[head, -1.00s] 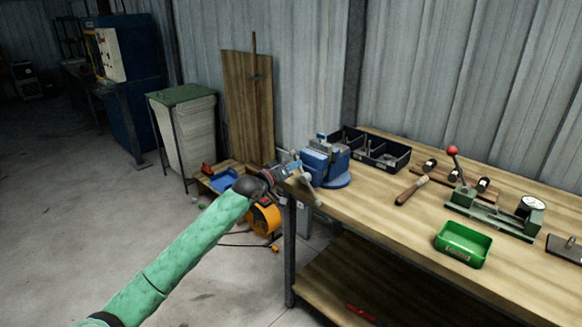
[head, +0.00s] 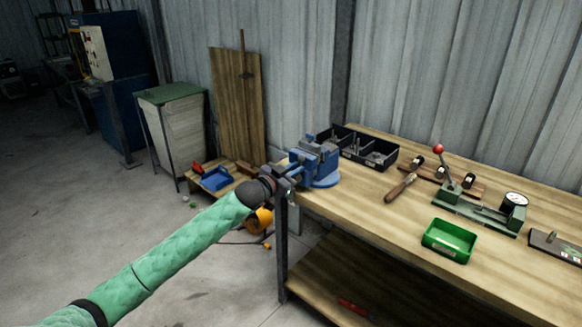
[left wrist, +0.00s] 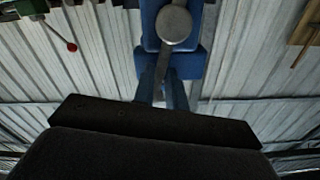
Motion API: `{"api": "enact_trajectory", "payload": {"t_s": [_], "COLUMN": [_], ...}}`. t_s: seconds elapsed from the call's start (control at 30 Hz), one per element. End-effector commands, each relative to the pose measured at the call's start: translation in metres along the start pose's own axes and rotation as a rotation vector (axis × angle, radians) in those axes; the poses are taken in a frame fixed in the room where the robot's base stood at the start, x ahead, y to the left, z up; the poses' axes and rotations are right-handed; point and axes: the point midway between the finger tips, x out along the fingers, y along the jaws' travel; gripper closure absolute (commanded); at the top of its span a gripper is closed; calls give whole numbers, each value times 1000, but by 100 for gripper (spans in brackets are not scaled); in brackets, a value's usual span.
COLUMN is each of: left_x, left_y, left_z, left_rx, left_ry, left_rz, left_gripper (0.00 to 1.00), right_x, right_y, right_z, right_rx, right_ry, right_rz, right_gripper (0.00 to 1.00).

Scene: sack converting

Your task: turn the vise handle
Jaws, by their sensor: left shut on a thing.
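The blue vise (head: 316,163) is mounted at the near left corner of the wooden workbench (head: 400,232). In the head view my left gripper (head: 287,180) is at the vise's front, and it mostly hides the handle. In the left wrist view the vise body (left wrist: 170,62) is above my gripper, with the round grey end of its screw (left wrist: 175,24). The grey bar of the vise handle (left wrist: 163,68) runs from there down between my left fingers (left wrist: 164,92), which are shut on it. My right gripper is in neither view.
A black bin (head: 365,148) stands behind the vise. A wooden-handled tool (head: 400,188), a green tray (head: 448,240) and a green fixture with a red-knobbed lever (head: 470,205) are farther right. A low pallet with a blue tray (head: 216,179) lies on the floor left of the bench.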

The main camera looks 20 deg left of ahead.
Motion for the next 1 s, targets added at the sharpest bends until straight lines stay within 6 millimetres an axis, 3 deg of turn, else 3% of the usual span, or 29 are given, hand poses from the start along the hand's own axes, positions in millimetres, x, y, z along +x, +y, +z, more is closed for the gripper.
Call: {"api": "enact_trajectory", "payload": {"t_s": [0.4,1.0], "left_x": [-1,-1], "left_y": [14,17], "left_z": [4,6], "left_rx": [225,269], "left_ry": [-3,-5], "left_rz": [2,3], "left_gripper": [100,100], "right_x": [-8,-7], "right_y": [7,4], "right_z": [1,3], "right_rx": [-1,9], "right_ry": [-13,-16], "right_rz": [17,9], "right_gripper": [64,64]}}
